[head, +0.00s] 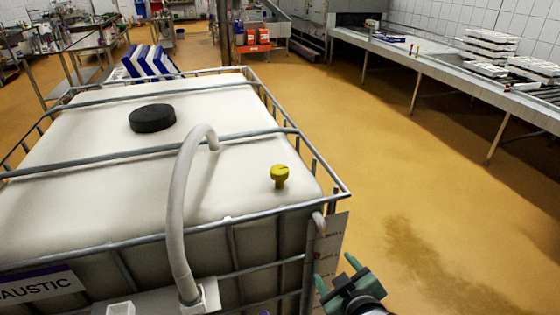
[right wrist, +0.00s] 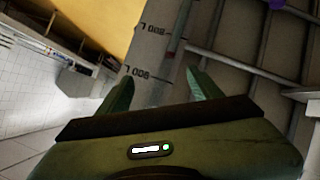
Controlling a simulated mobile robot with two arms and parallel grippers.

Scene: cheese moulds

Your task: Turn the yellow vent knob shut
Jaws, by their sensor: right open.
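The yellow vent knob (head: 279,175) stands upright on top of the white caustic tank (head: 90,190), near its right front corner in the head view. My right gripper (head: 337,273) is at the lower right, beside the tank's front corner and lower in the picture than the knob. It is apart from the knob. In the right wrist view its two green fingers (right wrist: 158,88) are spread with nothing between them. That view looks toward the tank's side and a scale strip (right wrist: 152,50) with numbers; the knob is not in it. My left gripper is not in view.
A grey hose (head: 178,200) arches over the tank top left of the knob. Metal cage bars (head: 335,190) run around and across the tank. A black lid (head: 152,118) sits farther back. Open yellow floor (head: 410,170) lies right of the tank, before a long bench (head: 440,65).

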